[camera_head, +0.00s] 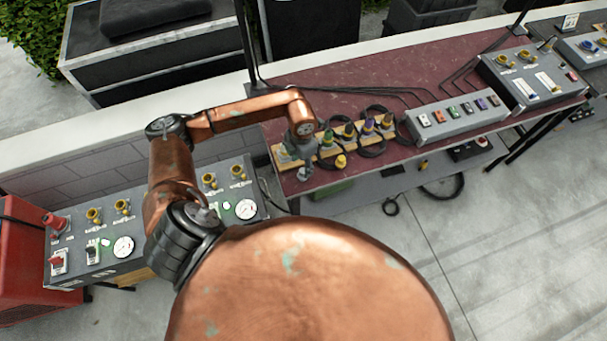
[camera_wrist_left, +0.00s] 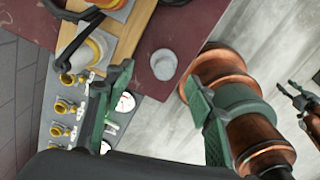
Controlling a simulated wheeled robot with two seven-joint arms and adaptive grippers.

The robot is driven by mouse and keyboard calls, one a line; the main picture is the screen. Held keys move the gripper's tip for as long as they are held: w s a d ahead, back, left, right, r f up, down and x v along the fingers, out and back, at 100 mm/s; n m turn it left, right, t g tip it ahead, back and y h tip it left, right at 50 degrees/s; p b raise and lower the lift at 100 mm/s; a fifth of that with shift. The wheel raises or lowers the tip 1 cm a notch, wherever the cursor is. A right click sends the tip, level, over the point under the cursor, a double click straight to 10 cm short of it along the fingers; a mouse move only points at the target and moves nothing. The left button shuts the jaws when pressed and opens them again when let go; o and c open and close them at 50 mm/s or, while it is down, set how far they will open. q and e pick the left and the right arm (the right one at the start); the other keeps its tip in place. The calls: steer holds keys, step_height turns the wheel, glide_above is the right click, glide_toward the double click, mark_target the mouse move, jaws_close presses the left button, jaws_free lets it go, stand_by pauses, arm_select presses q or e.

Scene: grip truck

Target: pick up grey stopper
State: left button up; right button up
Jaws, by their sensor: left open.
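The grey stopper (camera_wrist_left: 164,64) is a small round grey piece near the edge of the dark red table top (camera_wrist_left: 182,28), as the left wrist view shows. My left gripper (camera_wrist_left: 160,84) has its green fingers apart, with the stopper in the gap between them in that picture; no contact shows. In the head view my left gripper (camera_head: 304,158) points down over the front left corner of the table.
A wooden strip with coloured plugs (camera_head: 347,130) and black cables lies behind the gripper. A yellow stopper (camera_head: 340,161) sits to its right. A grey switch box (camera_head: 455,118) stands farther right. A gauge panel (camera_head: 122,247) is at lower left. Floor is open at lower right.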

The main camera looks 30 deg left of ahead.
mark_target(303, 170)
arm_select(q)
steer(key=f, duration=0.1)
steer(key=f+p, duration=0.1)
steer(key=f, duration=0.3)
steer(key=shift+d, duration=0.25)
steer(key=shift+c, duration=0.3)
steer(key=c, duration=1.2)
